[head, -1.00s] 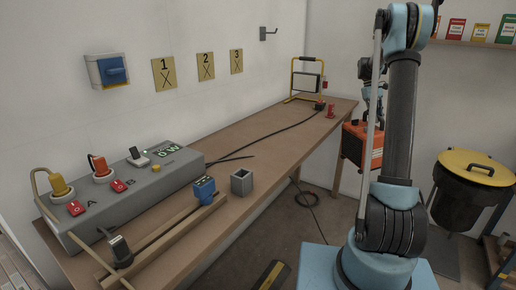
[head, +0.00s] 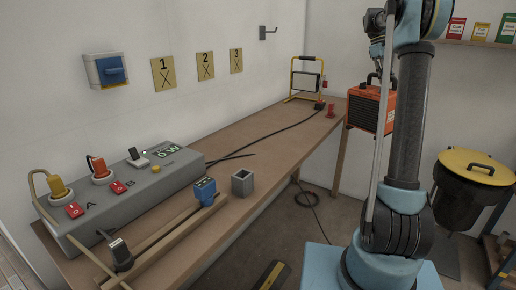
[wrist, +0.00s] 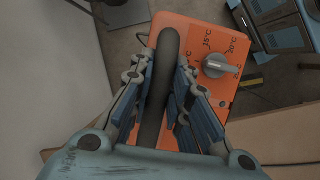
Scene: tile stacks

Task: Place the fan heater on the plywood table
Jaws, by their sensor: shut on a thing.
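The orange fan heater (head: 368,110) with a dark front grille hangs in the air just right of the far end of the plywood table (head: 278,160). In the wrist view my gripper (wrist: 163,95) is shut on the heater's dark handle, with the orange top and a grey temperature dial (wrist: 221,65) below it. In the head view my arm covers the heater's right side and most of my gripper.
A yellow-framed work lamp (head: 306,80) and a small red item (head: 331,111) stand at the table's far end. A grey power box (head: 130,195), a grey square cup (head: 242,182) and wooden rails (head: 165,232) occupy the near part. A black cable crosses the middle. A yellow-lidded bin (head: 470,185) stands right.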

